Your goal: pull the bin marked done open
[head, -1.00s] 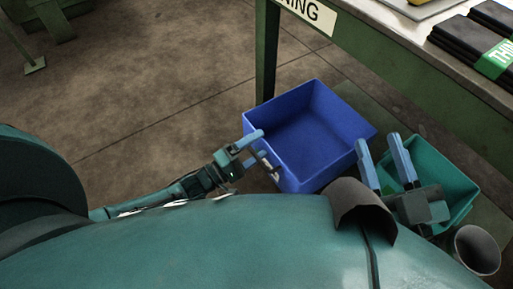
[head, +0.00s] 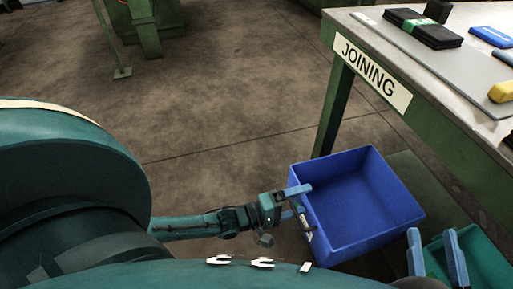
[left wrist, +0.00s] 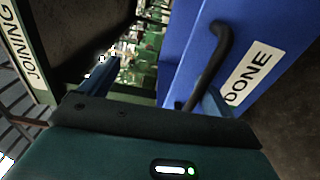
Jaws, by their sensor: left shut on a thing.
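The blue bin marked DONE (head: 365,212) sits low beside the leg of the green table and looks empty in the head view. In the left wrist view its blue front (left wrist: 268,25) carries a white DONE label (left wrist: 247,77) and a dark bar handle (left wrist: 208,70). My left gripper (head: 302,203) is at the bin's front left side, shut on the handle. The handle runs down between its fingers in the left wrist view; the contact itself is partly hidden. My right gripper (head: 436,252) is empty, its two blue fingers apart, over the teal bin.
A teal bin (head: 490,262) stands right of the blue one. The green table with a JOINING sign (head: 371,75) overhangs behind, with black and blue packs and a yellow item on top. The brown floor (head: 215,90) left of the blue bin is clear.

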